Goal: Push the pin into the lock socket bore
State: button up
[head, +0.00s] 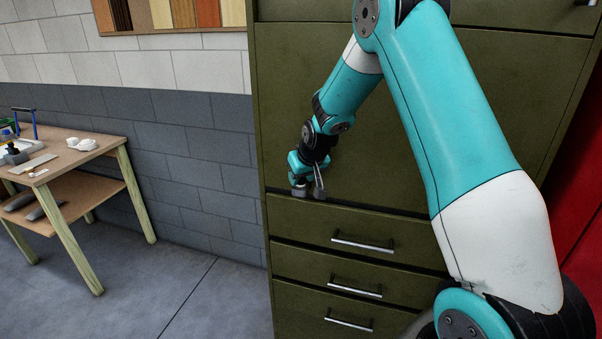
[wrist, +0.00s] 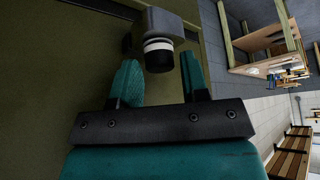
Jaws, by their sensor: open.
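My gripper (head: 309,188) hangs at the left edge of a green cabinet front, just above the top drawer. In the wrist view its two teal fingers (wrist: 160,65) are open and spread apart. A grey block (wrist: 165,22), apparently the lock socket, sits at the cabinet beyond the fingertips. A short black cylinder with a white ring (wrist: 157,48), apparently the pin, stands out of this block towards the gripper. It lies between the fingertips, with gaps visible at both sides. The bore itself is hidden. In the head view these small parts are too small to tell apart.
The green cabinet (head: 430,130) has drawers with metal handles (head: 362,244) below my gripper. A wooden workbench (head: 105,137) with tools stands at the left against a block wall. A red surface (head: 575,190) is at the far right. The floor between bench and cabinet is clear.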

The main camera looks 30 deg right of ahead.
jog(key=shift+w+f, duration=0.15)
jog(key=shift+f, duration=0.15)
grip_shut()
jog(key=shift+r+p, duration=1.15)
jog(key=shift+r, duration=0.8)
jog(key=shift+a, duration=0.1)
